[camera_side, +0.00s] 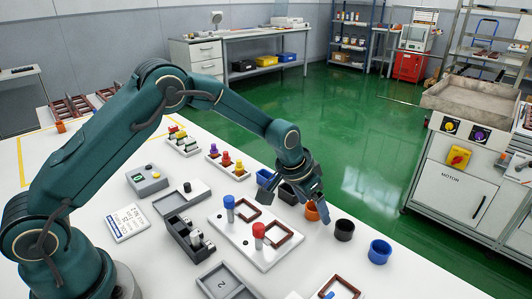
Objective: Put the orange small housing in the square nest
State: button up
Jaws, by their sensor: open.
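The orange small housing (312,212) stands on the white table, right of the centre, in a row with a black cup and a blue cup. My gripper (312,205) is open and low over it, its fingers partly covering the housing. I cannot tell whether the fingers touch it. A white plate (241,241) lies left of the gripper and carries two brown square frames, one farther back (247,208) and one nearer (279,237). They look like square nests; which one the task names is not clear.
A blue peg (229,204) and a red peg (259,233) stand on the plate. A black cup (344,230) and a blue cup (380,251) stand right of the housing. Another brown frame (342,286) lies at the front edge.

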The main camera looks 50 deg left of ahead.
grip_shut()
